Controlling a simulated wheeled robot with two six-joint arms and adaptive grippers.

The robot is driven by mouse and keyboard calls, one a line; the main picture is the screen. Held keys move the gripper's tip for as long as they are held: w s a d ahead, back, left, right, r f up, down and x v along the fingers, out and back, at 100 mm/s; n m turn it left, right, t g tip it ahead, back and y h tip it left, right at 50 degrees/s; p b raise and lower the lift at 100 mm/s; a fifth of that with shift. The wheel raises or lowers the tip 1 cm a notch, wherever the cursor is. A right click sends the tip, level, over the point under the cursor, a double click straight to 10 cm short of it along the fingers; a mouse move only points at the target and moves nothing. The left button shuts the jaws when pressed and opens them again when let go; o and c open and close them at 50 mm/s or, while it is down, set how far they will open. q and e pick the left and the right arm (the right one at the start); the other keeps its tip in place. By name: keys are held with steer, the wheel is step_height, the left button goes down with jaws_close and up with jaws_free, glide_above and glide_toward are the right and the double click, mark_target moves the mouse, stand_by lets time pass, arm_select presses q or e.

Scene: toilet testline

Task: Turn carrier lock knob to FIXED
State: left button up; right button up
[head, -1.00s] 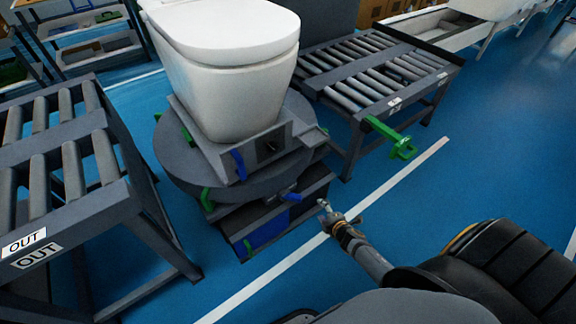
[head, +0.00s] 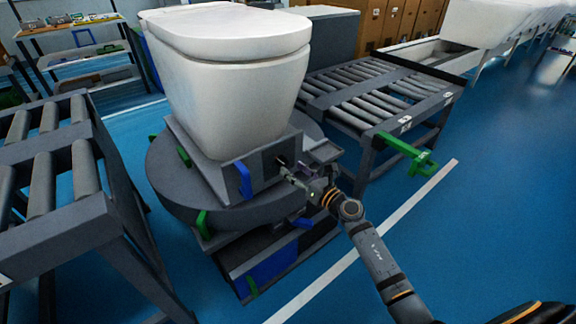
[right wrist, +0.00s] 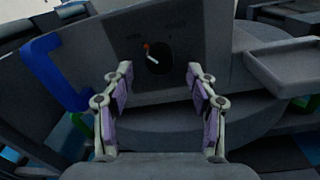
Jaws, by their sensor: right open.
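The carrier lock knob (right wrist: 160,60) is a dark round knob on the grey carrier front panel (right wrist: 195,35). A pale mark and a small orange-red spot show at its upper left in the right wrist view. Labels above it are too faint to read. In the head view the knob (head: 281,160) is small and partly behind my gripper. My right gripper (head: 294,173) is at the panel. In the right wrist view its two purple-padded fingers (right wrist: 157,88) are spread, with the knob between and beyond the tips; contact is not visible. My left gripper is not in view.
A white toilet (head: 235,85) stands on the carrier above a round grey turntable (head: 175,190). A blue handle (head: 244,180) is left of the knob, and a grey ledge (right wrist: 285,70) juts out at right. Roller conveyors stand left (head: 55,215) and right (head: 375,85).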

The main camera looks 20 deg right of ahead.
mark_target(286, 164)
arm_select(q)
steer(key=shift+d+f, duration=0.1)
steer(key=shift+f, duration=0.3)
arm_select(e)
steer(key=shift+x, duration=1.9)
steer(key=shift+c, duration=0.4)
